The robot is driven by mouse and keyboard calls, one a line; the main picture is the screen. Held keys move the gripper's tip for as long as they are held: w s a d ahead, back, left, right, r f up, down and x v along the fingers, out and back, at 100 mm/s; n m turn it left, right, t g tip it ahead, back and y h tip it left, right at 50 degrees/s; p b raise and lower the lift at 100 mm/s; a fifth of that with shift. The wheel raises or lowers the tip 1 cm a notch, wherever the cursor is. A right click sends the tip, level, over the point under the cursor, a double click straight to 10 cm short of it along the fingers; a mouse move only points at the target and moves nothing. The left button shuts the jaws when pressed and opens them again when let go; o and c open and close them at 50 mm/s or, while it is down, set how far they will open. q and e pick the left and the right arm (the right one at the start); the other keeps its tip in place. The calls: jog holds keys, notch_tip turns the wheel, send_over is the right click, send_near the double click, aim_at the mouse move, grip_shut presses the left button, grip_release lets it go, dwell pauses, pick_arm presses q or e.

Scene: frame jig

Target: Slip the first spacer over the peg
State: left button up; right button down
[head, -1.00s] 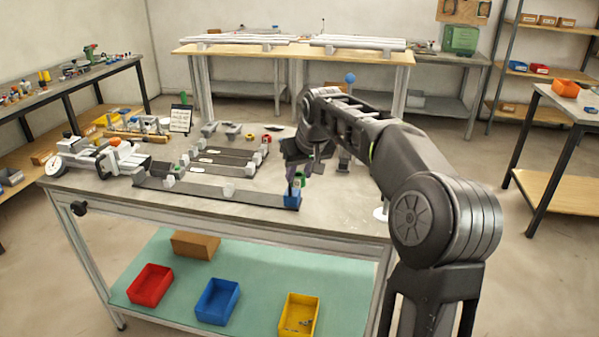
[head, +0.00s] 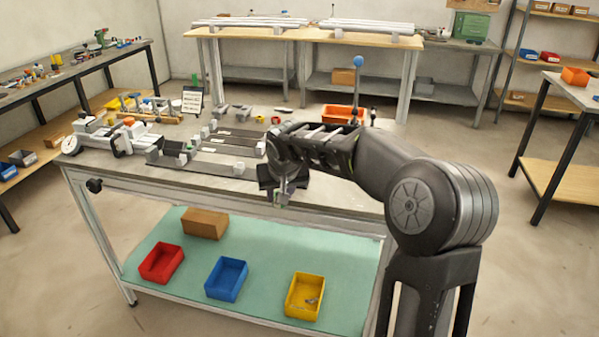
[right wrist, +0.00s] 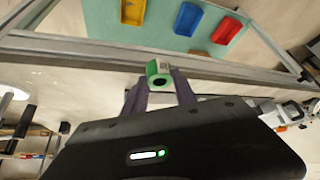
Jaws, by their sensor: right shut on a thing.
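A green ring-shaped spacer with a dark hole (right wrist: 159,70) is gripped between the fingertips of my right gripper (right wrist: 160,88) in the right wrist view. In the head view my right gripper (head: 283,192) is over the front edge of the bench, with a small bit of green between its fingers. The dark jig strips (head: 212,168) lie on the bench to its left. I cannot make out the peg; the gripper and arm cover the right end of the front strip. My left gripper is not in view.
A dial gauge and grey clamp unit (head: 112,138) stand at the bench's left end. An orange bin (head: 343,114) sits at the back right behind my arm. Red (head: 162,263), blue (head: 226,278) and yellow (head: 304,296) bins stand on the lower shelf.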

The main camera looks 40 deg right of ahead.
jog(key=s+a+f+n+y, duration=0.1)
jog(key=a+f+n, duration=0.1)
jog(key=a, duration=0.8)
jog(key=s+a+f+n+y, duration=0.1)
jog(key=a+f+n, duration=0.1)
jog(key=a, duration=0.9)
jog(key=shift+s+a+f+n+t, duration=0.3)
jog(key=shift+f+n, duration=0.1)
jog(key=shift+f, duration=0.1)
jog(key=shift+d, duration=0.1)
